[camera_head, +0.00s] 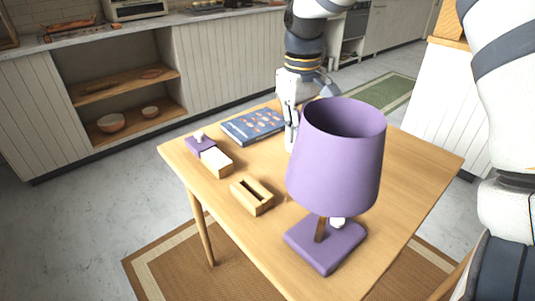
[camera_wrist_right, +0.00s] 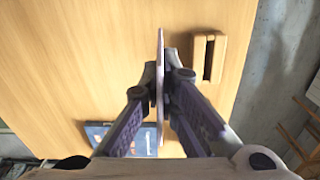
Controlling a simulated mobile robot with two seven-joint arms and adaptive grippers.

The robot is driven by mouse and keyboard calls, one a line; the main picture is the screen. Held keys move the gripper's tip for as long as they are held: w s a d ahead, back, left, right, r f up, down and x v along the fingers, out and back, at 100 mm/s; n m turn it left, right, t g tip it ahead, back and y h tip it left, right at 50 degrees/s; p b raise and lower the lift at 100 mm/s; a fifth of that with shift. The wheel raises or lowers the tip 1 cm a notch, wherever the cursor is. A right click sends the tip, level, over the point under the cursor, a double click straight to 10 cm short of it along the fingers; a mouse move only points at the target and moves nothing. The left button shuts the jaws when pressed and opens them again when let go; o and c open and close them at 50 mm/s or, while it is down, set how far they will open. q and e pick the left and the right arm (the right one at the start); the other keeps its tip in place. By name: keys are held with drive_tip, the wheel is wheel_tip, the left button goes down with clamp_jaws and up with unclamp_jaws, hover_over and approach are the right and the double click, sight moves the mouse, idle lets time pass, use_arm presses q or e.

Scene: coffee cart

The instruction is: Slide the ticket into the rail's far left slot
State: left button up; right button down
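In the head view my right gripper (camera_head: 291,140) points down over the table, partly behind the purple lamp. In the right wrist view the right gripper (camera_wrist_right: 164,90) is shut on a thin, pale purple ticket (camera_wrist_right: 160,50), seen edge-on. A wooden block with one long slot (camera_head: 252,195) sits at the table's near left side; it also shows in the wrist view (camera_wrist_right: 220,58), to the right of the ticket and apart from it. I cannot make out separate slots of a rail. My left gripper is not in view.
The purple lamp (camera_head: 336,155) stands on a purple base (camera_head: 325,246) at the near right. A blue book (camera_head: 252,126) lies at the back. A purple and wooden box (camera_head: 215,160) sits at the left edge. The right part of the tabletop (camera_head: 420,160) is clear.

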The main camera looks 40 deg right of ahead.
drive_tip(key=s+d+r, duration=0.1)
drive_tip(key=d+r, duration=0.2)
drive_tip(key=r, duration=0.3)
drive_tip(key=shift+s+d+r+p, duration=0.3)
drive_tip(key=shift+p, duration=0.15)
